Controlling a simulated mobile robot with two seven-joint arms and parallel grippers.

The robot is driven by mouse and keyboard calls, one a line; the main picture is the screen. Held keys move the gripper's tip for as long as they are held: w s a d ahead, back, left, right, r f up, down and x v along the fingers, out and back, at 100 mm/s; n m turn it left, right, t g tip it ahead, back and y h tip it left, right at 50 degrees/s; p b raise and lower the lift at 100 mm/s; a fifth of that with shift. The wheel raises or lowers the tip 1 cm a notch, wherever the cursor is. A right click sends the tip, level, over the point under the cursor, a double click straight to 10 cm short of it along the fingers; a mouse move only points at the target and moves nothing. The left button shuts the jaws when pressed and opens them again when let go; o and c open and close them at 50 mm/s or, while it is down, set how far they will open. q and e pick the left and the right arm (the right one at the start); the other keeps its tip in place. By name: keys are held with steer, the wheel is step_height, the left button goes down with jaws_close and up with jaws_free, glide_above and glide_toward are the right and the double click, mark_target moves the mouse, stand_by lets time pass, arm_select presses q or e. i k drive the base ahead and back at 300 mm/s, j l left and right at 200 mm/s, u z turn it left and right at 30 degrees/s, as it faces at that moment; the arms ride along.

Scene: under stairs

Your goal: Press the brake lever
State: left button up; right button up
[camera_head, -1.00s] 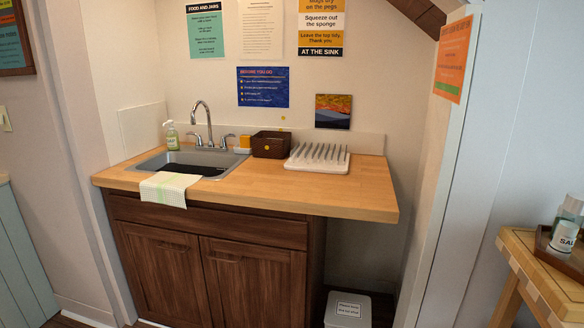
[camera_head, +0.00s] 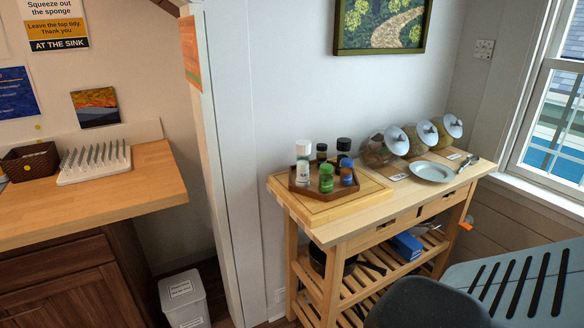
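No brake lever can be made out for certain. A wooden kitchen cart (camera_head: 340,232) with slatted lower shelves stands against the wall at centre right. A small orange piece (camera_head: 466,226) sticks out at the cart's right end; it is too small to tell whether it is a lever. The feet of the cart are hidden or out of frame. Neither of my grippers is in view.
The cart top holds a tray (camera_head: 299,188) of bottles, a plate (camera_head: 432,172) and several jars (camera_head: 421,138). A blue-grey slotted surface (camera_head: 535,285) and a dark rounded shape (camera_head: 425,305) block the lower right.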

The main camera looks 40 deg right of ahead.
mark_target(464, 225)
steer(key=z, duration=1.7)
